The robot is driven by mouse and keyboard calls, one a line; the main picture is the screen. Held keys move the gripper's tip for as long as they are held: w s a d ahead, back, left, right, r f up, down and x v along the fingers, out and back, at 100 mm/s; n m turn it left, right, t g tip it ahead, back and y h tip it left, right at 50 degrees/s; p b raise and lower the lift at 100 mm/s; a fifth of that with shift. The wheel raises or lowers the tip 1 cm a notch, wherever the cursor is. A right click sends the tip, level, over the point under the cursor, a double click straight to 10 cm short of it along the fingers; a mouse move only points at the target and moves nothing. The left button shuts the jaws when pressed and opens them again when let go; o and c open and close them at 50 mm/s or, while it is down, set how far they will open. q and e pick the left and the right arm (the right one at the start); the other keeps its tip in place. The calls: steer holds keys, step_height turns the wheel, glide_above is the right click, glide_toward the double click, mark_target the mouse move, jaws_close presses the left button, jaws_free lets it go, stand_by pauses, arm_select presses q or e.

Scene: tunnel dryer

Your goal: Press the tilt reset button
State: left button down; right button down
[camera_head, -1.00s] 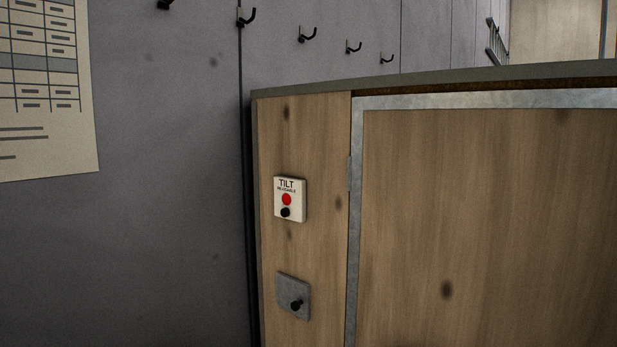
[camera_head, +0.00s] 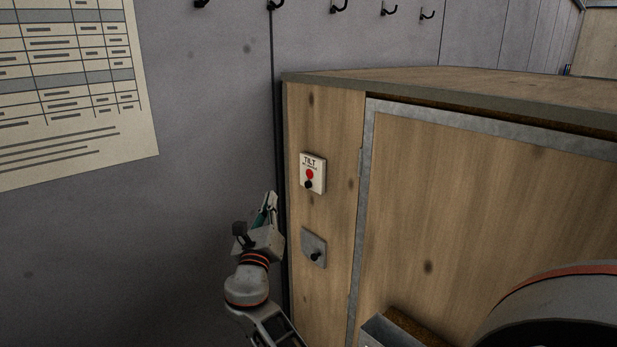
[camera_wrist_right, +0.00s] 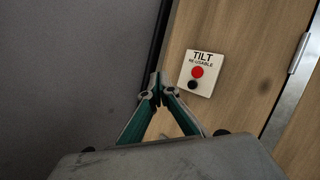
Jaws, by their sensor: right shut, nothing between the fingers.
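The white TILT plate (camera_head: 313,172) is fixed on the wooden side strip of the dryer. It has a red disc (camera_head: 310,174) and a black button (camera_head: 308,184) just below the disc. In the right wrist view the plate (camera_wrist_right: 207,58) is at upper right, with the red disc (camera_wrist_right: 197,72) and the black button (camera_wrist_right: 192,84). My right gripper (camera_head: 271,198) is shut and empty, left of and a little below the plate in the head view. Its fingertips (camera_wrist_right: 155,84) meet left of the black button, apart from it in the picture. My left gripper is not in view.
Below the plate is a grey metal plate with a black knob (camera_head: 315,256). A metal-framed wooden door (camera_head: 480,200) fills the right. A paper chart (camera_head: 70,90) hangs on the grey wall, with hooks (camera_head: 338,7) above. A grey arm part of mine (camera_head: 560,310) is at lower right.

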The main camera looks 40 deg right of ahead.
mark_target(308, 185)
steer(key=shift+d, duration=0.15)
steer(key=d, duration=0.8)
steer(key=shift+w+d, duration=0.25)
steer(key=shift+w, duration=0.1)
steer(key=shift+d, duration=0.15)
stand_by(1.4)
steer(key=shift+d+p, duration=0.3)
steer(key=shift+p, duration=0.1)
